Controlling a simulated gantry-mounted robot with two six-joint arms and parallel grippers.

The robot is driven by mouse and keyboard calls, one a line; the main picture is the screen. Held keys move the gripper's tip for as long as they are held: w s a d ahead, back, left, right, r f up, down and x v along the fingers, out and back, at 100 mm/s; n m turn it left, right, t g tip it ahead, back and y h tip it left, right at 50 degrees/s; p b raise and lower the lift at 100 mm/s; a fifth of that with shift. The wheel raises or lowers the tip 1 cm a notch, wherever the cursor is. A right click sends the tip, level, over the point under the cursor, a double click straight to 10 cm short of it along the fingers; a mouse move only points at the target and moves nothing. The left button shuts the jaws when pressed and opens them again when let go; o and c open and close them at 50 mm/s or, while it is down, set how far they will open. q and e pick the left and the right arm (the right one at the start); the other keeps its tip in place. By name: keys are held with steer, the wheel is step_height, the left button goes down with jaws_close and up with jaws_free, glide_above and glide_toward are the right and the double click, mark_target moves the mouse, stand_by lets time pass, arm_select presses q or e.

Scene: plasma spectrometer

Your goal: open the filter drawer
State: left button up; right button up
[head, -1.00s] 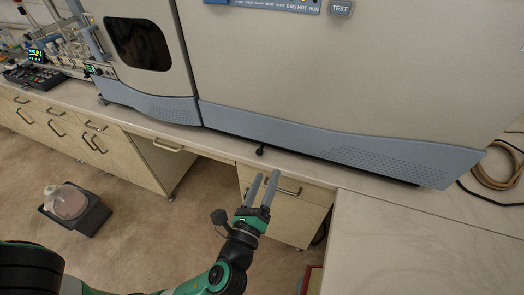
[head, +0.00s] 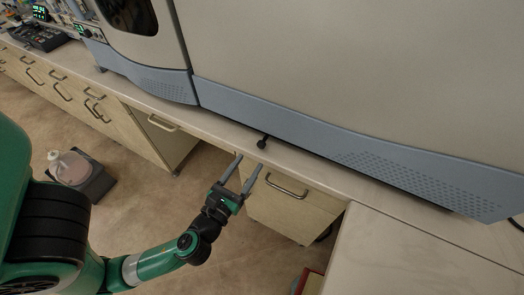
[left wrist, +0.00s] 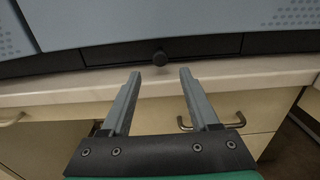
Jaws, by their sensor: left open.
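The filter drawer (left wrist: 205,47) shows in the left wrist view as a dark, low front under the spectrometer's blue-grey skirt, flush with the dark strip on both sides. Its round black knob (left wrist: 160,58) sticks out at the middle. In the head view the knob (head: 262,143) shows at the skirt's lower edge. My left gripper (head: 250,162) is open and empty, in front of the bench edge, pointing at the knob. In the left wrist view its fingertips (left wrist: 160,73) lie left and right below the knob, apart from it. My right gripper is out of view.
The pale bench top (left wrist: 90,85) runs under the spectrometer (head: 350,60), with a narrow strip free in front. A bench cabinet with a handle (head: 287,188) is below. Another worktop (head: 420,250) stands at lower right. A bin with a bottle (head: 80,175) is on the floor at left.

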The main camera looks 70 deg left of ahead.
mark_target(260, 147)
arm_select(q)
steer(key=shift+p+x, duration=0.75)
steer(key=shift+x, duration=0.25)
steer(key=x, duration=0.6)
steer(key=shift+w+a, duration=0.25)
steer(key=shift+w, duration=0.1)
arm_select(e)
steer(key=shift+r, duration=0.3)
arm_select(q)
jaws_close()
